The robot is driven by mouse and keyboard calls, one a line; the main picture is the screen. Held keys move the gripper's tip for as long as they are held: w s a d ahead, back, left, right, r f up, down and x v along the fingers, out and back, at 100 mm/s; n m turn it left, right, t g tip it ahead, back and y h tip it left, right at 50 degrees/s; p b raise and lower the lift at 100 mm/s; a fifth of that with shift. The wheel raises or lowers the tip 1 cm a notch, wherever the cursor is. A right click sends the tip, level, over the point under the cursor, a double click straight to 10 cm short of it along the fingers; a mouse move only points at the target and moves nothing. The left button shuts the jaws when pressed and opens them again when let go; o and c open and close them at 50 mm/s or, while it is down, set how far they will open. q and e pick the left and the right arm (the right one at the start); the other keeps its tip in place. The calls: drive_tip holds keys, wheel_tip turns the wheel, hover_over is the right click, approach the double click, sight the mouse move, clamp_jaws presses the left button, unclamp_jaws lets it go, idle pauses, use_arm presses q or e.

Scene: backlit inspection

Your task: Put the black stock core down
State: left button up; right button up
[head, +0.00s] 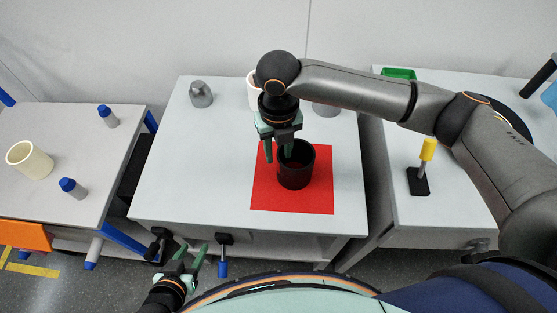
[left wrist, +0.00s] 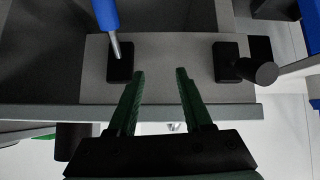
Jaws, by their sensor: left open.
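The black stock core (head: 296,168), an open dark cylinder, stands upright on the red mat (head: 265,198) on the middle table. My right gripper (head: 279,155) is at its left rim. One finger hangs outside the left wall and the other is over the opening. Whether they touch the wall is not clear. My left gripper (head: 197,262) is open and empty, low at the front edge of the middle table. It also shows in the left wrist view (left wrist: 160,72), with nothing between its fingers.
A grey cone-like part (head: 201,94) stands at the middle table's back left. A white cylinder (head: 252,92) is partly hidden behind my right arm. A cream cup (head: 29,160) is on the left table. A yellow-handled tool (head: 428,150) stands in a black block on the right table.

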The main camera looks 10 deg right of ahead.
drive_tip(key=shift+r, duration=2.1)
